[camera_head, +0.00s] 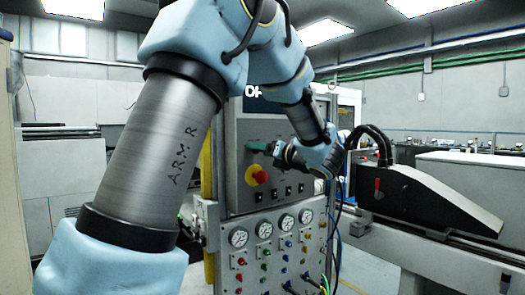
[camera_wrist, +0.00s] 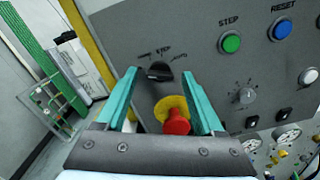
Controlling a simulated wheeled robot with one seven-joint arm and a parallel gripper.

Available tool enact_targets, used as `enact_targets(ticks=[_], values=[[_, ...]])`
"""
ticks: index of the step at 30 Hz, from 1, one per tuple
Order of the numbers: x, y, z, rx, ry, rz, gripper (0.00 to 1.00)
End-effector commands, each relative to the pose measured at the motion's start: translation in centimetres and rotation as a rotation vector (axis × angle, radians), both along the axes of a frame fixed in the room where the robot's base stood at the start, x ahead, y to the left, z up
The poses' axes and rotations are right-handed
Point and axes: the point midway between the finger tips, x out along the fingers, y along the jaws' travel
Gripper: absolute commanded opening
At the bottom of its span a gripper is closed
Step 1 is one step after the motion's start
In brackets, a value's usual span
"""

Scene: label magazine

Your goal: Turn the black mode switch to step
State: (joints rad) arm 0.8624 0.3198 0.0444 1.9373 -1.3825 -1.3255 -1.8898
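The black mode switch (camera_wrist: 159,72) is on the grey control panel in the wrist view, with small labels around its top, the middle one reading STEP. Which label its handle points to is too small to tell. My gripper (camera_wrist: 159,76) is open, its two teal fingertips to the left and right of the switch with clear gaps. I cannot tell how far the tips are from the panel face. In the head view my gripper (camera_head: 257,147) is close to the panel (camera_head: 237,135) and hides the switch.
A red emergency stop (camera_wrist: 175,121) on a yellow ring sits just below the switch, between my fingers in the picture. A green STEP button (camera_wrist: 230,43), a blue RESET button (camera_wrist: 281,28) and a grey knob (camera_wrist: 244,96) are to the right. Gauges (camera_head: 239,237) are below.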

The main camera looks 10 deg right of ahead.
Motion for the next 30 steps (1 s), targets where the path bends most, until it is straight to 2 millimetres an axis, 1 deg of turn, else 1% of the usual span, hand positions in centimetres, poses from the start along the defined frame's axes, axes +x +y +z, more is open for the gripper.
enact_targets(ticks=[1, 2, 15, 18, 30], values=[[-0.01, -0.01, 0.01, 0.000, 0.000, 0.000, 0.63], [-0.01, -0.01, 0.01, 0.000, 0.000, 0.000, 0.59], [-0.02, -0.02, 0.03, 0.000, 0.000, 0.000, 0.10], [-0.03, -0.03, 0.03, 0.000, 0.000, 0.000, 0.00], [-0.04, -0.03, -0.12, 0.032, 0.015, -0.001, 0.00]])
